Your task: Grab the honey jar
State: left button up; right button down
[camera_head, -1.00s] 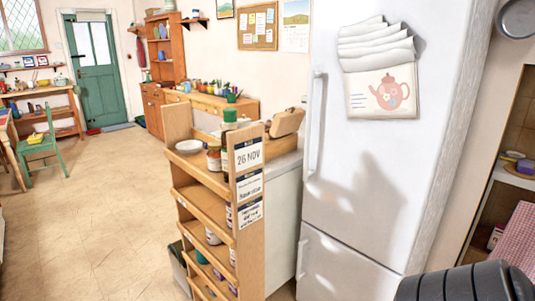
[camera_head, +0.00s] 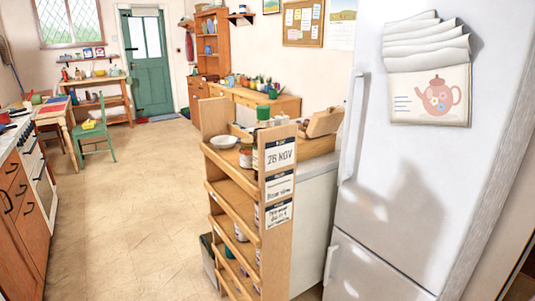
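I cannot pick out a honey jar for certain. A wooden shelf rack (camera_head: 231,194) stands in the middle of the view, with several small jars on its shelves, partly hidden by its end panel. A jar with a reddish-brown label (camera_head: 246,159) is on its top shelf beside a white bowl (camera_head: 224,142). A green-lidded container (camera_head: 263,112) shows just behind it. The labels are too small to read. Neither of my grippers is in view.
A white fridge (camera_head: 400,185) fills the right side, close to the rack. A counter with drawers (camera_head: 22,205) and an oven runs along the left. A green chair (camera_head: 95,140) and a table stand further back. The floor (camera_head: 125,220) between counter and rack is clear.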

aim_at(246, 159)
jog(key=u, duration=1.15)
jog(key=i, duration=1.6)
jog(key=z, duration=1.55)
